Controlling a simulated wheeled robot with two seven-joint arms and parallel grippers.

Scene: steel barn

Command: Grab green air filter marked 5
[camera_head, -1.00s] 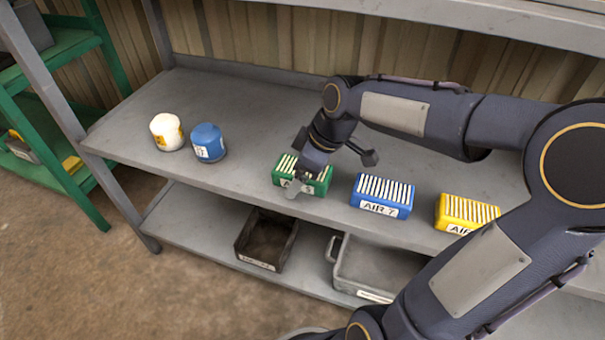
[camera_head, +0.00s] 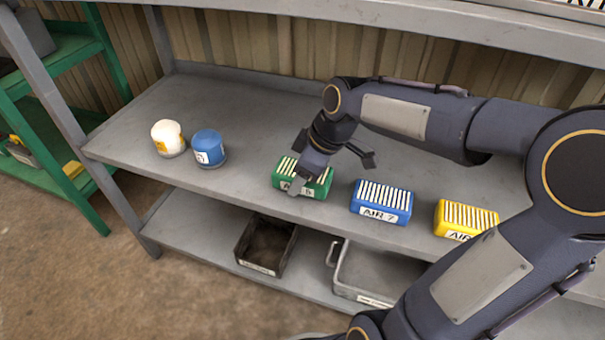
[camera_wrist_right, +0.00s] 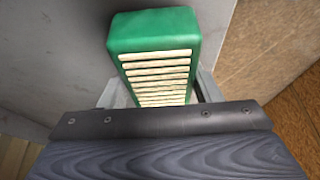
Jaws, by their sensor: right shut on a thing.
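The green air filter (camera_head: 318,189) sits near the front edge of the shelf, with pale ribs on top and a partly covered label ending in 5. My right gripper (camera_head: 297,186) reaches down over it and is shut on it. In the right wrist view the green filter (camera_wrist_right: 155,45) lies between the two fingers, with one finger on each side. The fingertips are partly hidden by the wrist body. My left gripper is in neither view.
A blue filter marked AIR 7 (camera_head: 381,202) and a yellow filter (camera_head: 464,218) stand to the right on the same shelf (camera_head: 250,110). White (camera_head: 168,138) and blue (camera_head: 208,148) canisters stand left. A dark bin (camera_head: 266,245) and a grey tray (camera_head: 375,272) are on the shelf below.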

